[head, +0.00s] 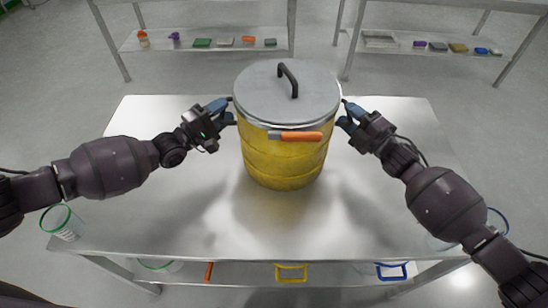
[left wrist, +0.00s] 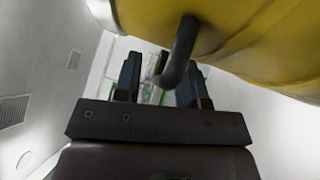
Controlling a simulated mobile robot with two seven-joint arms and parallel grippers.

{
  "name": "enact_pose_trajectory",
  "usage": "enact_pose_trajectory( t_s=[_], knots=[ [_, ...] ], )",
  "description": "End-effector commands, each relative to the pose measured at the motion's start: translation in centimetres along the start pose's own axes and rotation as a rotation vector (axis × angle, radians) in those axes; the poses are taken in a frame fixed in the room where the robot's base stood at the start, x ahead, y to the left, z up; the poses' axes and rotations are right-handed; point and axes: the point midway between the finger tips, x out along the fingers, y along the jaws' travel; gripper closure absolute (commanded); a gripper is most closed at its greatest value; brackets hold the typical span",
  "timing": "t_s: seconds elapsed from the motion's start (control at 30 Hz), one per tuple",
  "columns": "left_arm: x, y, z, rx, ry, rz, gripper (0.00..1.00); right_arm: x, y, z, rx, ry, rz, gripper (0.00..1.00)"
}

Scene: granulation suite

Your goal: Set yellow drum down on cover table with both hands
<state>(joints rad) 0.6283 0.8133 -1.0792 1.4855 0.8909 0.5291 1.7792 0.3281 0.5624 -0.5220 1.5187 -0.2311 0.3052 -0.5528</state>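The yellow drum (head: 284,163) is upright at the middle of the steel cover table (head: 185,225), its base at or very near the top. Its grey lid (head: 262,92) has a black handle, and an orange-handled latch (head: 300,136) is at the front. My left gripper (head: 231,110) is at the drum's left side, fingers apart. In the left wrist view, a dark side handle (left wrist: 180,52) reaches between the fingers of this gripper (left wrist: 158,82), with a gap to the left finger. My right gripper (head: 344,112) is at the drum's right side, fingers seemingly apart; its side handle is hidden.
The table top is clear around the drum. A green-rimmed clear container (head: 62,222) is by the left front corner, and yellow (head: 291,273) and blue (head: 391,271) handled items are on the lower shelf. Two racks with small items (head: 203,43) stand behind.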

Motion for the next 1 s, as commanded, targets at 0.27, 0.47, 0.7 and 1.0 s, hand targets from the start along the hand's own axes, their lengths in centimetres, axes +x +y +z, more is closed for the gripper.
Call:
enact_pose_trajectory(
  t_s=[0.27, 0.47, 0.7, 1.0],
  knots=[
    [0.0, 0.0, 0.0, -0.001, 0.001, -0.001, 0.61, 0.0, 0.0, 0.1, -0.001, -0.001, 0.000, 0.61],
    [-0.1, -0.1, -0.1, -0.001, 0.001, -0.001, 0.61, 0.0, 0.0, 0.1, -0.002, -0.002, -0.001, 0.61],
    [-2.4, -0.1, -0.1, 0.000, 0.003, -0.002, 0.61, 0.0, 0.0, 0.1, -0.002, -0.002, -0.001, 0.61],
    [-8.1, -0.1, -0.1, -0.001, 0.002, -0.003, 0.61, 0.0, 0.0, 0.1, -0.002, -0.002, -0.001, 0.61]
  ],
)
